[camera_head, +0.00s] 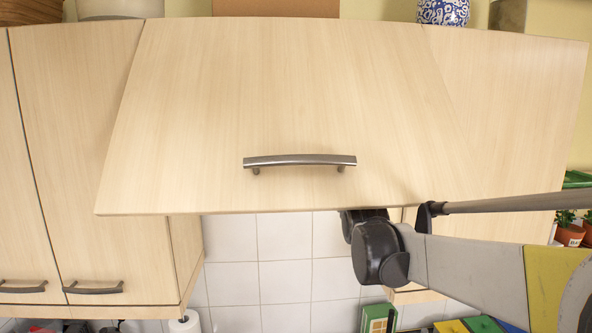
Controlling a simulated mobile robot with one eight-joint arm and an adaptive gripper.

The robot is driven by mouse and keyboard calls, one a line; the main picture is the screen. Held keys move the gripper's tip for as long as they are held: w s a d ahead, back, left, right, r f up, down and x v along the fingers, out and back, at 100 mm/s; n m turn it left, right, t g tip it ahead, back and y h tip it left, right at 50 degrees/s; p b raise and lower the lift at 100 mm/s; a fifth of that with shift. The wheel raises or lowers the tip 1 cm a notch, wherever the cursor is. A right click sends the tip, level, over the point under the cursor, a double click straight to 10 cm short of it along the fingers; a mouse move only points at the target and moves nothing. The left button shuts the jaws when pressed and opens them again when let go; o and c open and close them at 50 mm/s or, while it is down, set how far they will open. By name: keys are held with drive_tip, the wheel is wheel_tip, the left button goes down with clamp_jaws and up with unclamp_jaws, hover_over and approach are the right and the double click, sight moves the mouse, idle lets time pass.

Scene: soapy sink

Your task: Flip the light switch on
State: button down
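No light switch shows in the head camera view. My arm (465,268) enters from the right and reaches in under the middle cupboard front. Its dark rounded joint (372,255) is the farthest part that shows clearly, and the part beyond it is hidden behind the cupboard front. My gripper cannot be made out, so whether it is open or shut does not show.
The wooden middle cupboard front (300,95) has a metal handle (300,160) and hangs close above my arm. Another cupboard (85,150) stands left. White wall tiles (285,237), a paper roll (184,322) and a green-framed object (378,318) show below. Potted plants (570,235) stand right.

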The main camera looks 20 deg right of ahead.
drive_tip(key=shift+w+d+r, duration=0.1)
drive_tip(key=shift+w+r, duration=0.1)
drive_tip(key=shift+w, duration=0.2)
idle(0.3)
